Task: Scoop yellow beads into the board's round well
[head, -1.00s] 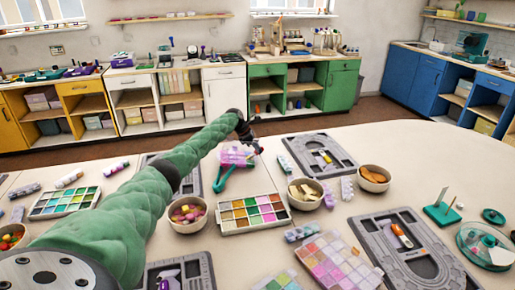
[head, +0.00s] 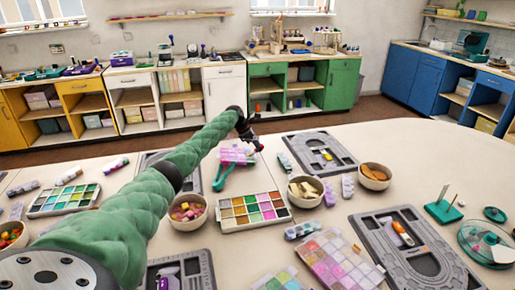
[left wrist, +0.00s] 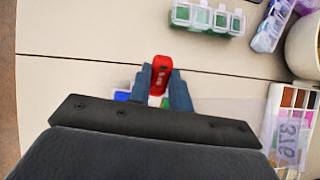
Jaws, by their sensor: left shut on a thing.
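My left gripper (head: 257,144) reaches over the far side of the table. It is shut on a small red thing (left wrist: 161,75) with pale markings, seen between the fingers in the left wrist view. I cannot tell what the red thing is. Grey bead boards with grooves lie on the table, one at the back (head: 344,163) and one at the front right (head: 372,232). I cannot tell which board's well is meant. A white bowl (head: 304,203) holds pale yellow pieces. Another bowl (head: 188,224) holds mixed-coloured pieces, some yellow. My right gripper is not in view.
Teal-handled pliers (head: 224,180) lie below my left gripper. A multicoloured bead tray (head: 254,211) sits at the table's middle, and a clear pastel bead box (head: 335,265) at the front. The back right of the table is clear.

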